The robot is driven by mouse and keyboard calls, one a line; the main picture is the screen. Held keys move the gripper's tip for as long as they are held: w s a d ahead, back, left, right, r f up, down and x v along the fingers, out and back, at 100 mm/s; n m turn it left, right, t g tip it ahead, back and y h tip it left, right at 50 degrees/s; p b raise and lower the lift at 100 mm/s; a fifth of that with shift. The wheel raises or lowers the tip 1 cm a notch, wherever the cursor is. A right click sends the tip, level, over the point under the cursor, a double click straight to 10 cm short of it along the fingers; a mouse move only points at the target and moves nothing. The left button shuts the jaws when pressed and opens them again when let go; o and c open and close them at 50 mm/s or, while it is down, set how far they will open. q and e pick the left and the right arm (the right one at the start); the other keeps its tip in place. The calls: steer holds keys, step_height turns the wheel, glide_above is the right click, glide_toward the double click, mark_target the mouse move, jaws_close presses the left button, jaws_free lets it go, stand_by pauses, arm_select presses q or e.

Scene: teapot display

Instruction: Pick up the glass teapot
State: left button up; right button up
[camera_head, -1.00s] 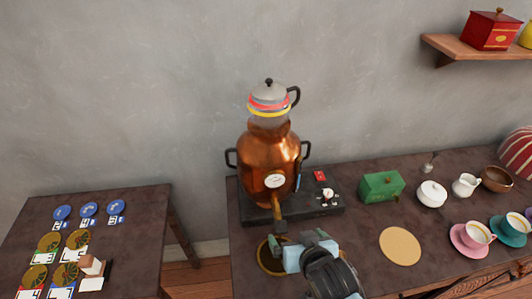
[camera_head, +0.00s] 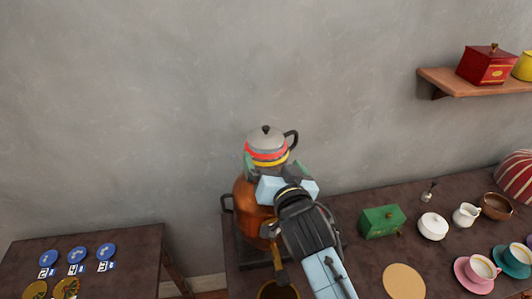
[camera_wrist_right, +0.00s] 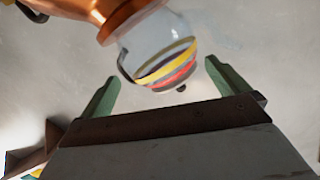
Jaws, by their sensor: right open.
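The glass teapot (camera_head: 266,147), with red, grey and yellow bands, a grey lid with a dark knob and a dark handle on its right, sits upright on top of the copper urn (camera_head: 243,204). My right gripper (camera_head: 273,168) is open in front of the teapot's lower part, and its arm hides much of the urn. In the right wrist view the teapot (camera_wrist_right: 158,48) appears upside down beyond and between the two green fingers, and nothing is gripped. Whether a finger touches it, I cannot tell. My left gripper is not in view.
On the counter to the right stand a green box (camera_head: 381,222), a white lidded bowl (camera_head: 433,226), a small white jug (camera_head: 466,214) and cups on saucers. A round tan mat (camera_head: 404,281) lies in front. A wall shelf (camera_head: 468,83) holds a red box. Blue discs lie on the left table.

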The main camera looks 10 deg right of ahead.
steer(key=shift+w+a+f+p, duration=0.1)
steer(key=shift+w+f+p, duration=0.1)
steer(key=shift+w, duration=0.65)
steer(key=shift+w+f+p, duration=0.15)
steer(key=shift+w+f, duration=0.05)
steer(key=shift+w, duration=0.65)
steer(key=shift+w+a+f+p, duration=0.1)
steer(key=shift+w+f+p, duration=0.1)
steer(key=shift+w, duration=0.65)
steer(key=c, duration=0.7)
steer(key=shift+r, duration=0.1)
steer(key=shift+c, duration=1.1)
